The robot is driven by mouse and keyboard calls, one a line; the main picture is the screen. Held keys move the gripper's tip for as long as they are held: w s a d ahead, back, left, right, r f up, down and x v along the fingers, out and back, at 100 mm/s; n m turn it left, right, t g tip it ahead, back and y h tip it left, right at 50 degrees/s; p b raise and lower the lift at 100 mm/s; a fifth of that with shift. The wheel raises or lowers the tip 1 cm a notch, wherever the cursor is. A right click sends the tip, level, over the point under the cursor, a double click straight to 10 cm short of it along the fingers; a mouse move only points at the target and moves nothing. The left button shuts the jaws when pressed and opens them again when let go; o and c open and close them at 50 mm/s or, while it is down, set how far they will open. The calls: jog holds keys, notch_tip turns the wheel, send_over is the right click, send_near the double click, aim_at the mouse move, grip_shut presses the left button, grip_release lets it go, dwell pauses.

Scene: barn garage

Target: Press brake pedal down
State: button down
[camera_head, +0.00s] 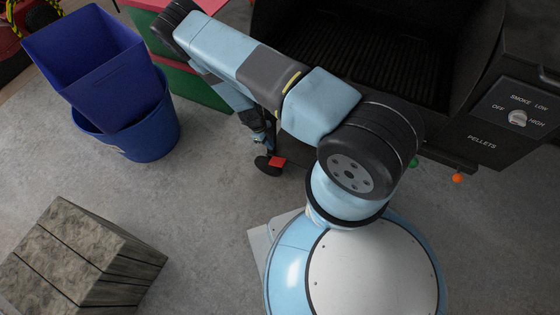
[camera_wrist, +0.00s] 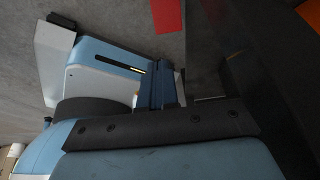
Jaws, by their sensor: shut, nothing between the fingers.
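A small red brake pedal (camera_head: 278,162) sticks out at a black caster wheel (camera_head: 266,167) low beside the grill. In the wrist view the red pedal (camera_wrist: 167,15) is at the top edge, partly cut off. My gripper (camera_head: 268,146) points down just above the pedal in the head view, with the arm hiding part of it.
A dark pellet grill (camera_head: 482,140) with a knob panel stands at the right, close to my arm. Blue bins (camera_head: 150,140), a green and red box (camera_head: 195,85) and a wooden block (camera_head: 75,265) stand at the left. Grey floor between them is clear.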

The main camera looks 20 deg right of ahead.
jog(key=shift+d, duration=0.15)
send_near(283, 165)
jog(key=x, duration=0.7)
dwell(0.5)
